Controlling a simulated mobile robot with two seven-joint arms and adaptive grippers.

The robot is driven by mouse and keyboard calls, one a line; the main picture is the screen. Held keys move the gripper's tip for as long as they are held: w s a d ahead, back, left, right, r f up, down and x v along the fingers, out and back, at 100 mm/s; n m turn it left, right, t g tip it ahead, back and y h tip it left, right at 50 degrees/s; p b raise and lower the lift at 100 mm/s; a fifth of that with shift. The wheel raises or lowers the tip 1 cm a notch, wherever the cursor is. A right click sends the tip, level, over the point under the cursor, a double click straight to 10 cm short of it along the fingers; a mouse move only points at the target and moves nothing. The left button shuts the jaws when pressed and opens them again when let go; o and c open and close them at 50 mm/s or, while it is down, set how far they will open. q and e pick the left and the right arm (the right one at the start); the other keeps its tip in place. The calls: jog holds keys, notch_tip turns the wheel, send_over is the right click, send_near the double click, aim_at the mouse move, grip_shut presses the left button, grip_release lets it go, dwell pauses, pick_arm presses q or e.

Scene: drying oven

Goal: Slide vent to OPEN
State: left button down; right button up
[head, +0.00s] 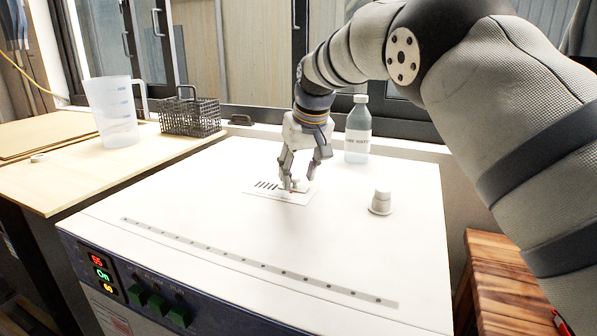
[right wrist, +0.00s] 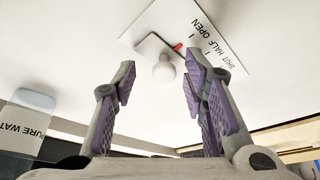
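The vent plate (head: 262,195) lies on the white oven top, with dark slots at its left end. In the right wrist view the plate (right wrist: 148,25) reads OPEN, HALF and SHUT. A red pointer (right wrist: 177,47) sits beside the lettering and appears to point toward the OPEN end; its exact mark is hard to tell. A round white slider knob (right wrist: 163,70) stands by it. My right gripper (head: 300,182) points down at the vent; in the wrist view its fingers (right wrist: 160,88) are apart on either side of the knob, with visible gaps. My left gripper is not in view.
A white vent cap (head: 381,202) stands right of the plate. A water bottle (head: 358,130) stands at the back. A wire basket (head: 192,117) and a plastic jug (head: 112,112) are on the left bench. The oven top's front is clear apart from a flat perforated strip (head: 250,260).

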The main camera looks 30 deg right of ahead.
jog(key=v, duration=1.2)
